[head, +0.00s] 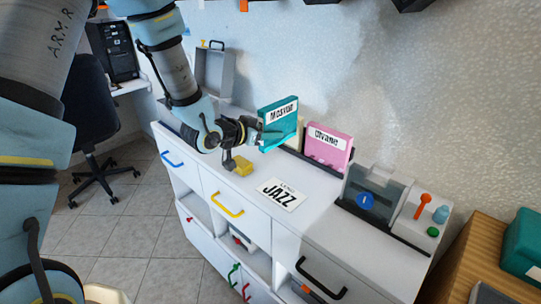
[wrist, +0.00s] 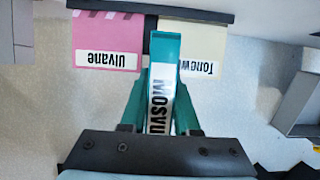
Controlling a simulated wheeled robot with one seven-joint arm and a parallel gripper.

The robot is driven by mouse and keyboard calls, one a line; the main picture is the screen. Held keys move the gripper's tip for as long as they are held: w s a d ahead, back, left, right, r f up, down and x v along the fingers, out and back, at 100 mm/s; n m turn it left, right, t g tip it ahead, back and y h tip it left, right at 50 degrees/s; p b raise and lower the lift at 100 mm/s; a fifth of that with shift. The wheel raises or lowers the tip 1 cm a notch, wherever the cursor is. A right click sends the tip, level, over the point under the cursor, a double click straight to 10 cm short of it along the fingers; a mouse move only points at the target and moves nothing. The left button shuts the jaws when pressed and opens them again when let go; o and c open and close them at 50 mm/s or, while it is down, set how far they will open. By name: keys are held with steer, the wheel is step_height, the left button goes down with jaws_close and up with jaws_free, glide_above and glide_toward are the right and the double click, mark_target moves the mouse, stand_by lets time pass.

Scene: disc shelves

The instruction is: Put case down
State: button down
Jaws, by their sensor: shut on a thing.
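My gripper (head: 252,133) is shut on a teal case (head: 279,130) with a white label reading "Mosvu…". It holds the case upright above the white counter, in front of a dark rack (head: 292,151). In the wrist view the teal case (wrist: 166,46) stands between my fingers (wrist: 160,112), its labelled spine toward my wrist. A pink case (head: 328,146) labelled "Ulvane" stands in the rack to the right; it also shows in the wrist view (wrist: 105,35). A cream case (wrist: 190,48) is partly hidden behind the teal one. I cannot tell whether the teal case touches the rack.
A white "JAZZ" card (head: 281,195) lies flat on the counter (head: 235,200). A small yellow block (head: 244,167) sits below my gripper. A grey device with a blue disc (head: 365,200) stands at the right. A grey open case (head: 213,75) stands behind my arm.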

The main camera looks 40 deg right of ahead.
steer(key=shift+f+p, duration=0.75)
steer(key=shift+f, duration=3.5)
steer(key=shift+f, duration=0.15)
steer(key=c, duration=0.6)
jaws_free()
steer(key=shift+c, duration=0.2)
steer(key=shift+r, duration=0.3)
steer(key=b+v, duration=0.3)
steer(key=v, duration=0.7)
steer(key=shift+a+f, duration=0.1)
steer(key=shift+a, duration=0.25)
steer(key=shift+s+a+r, duration=0.15)
steer(key=shift+a+r, duration=0.15)
steer(key=shift+a, duration=0.3)
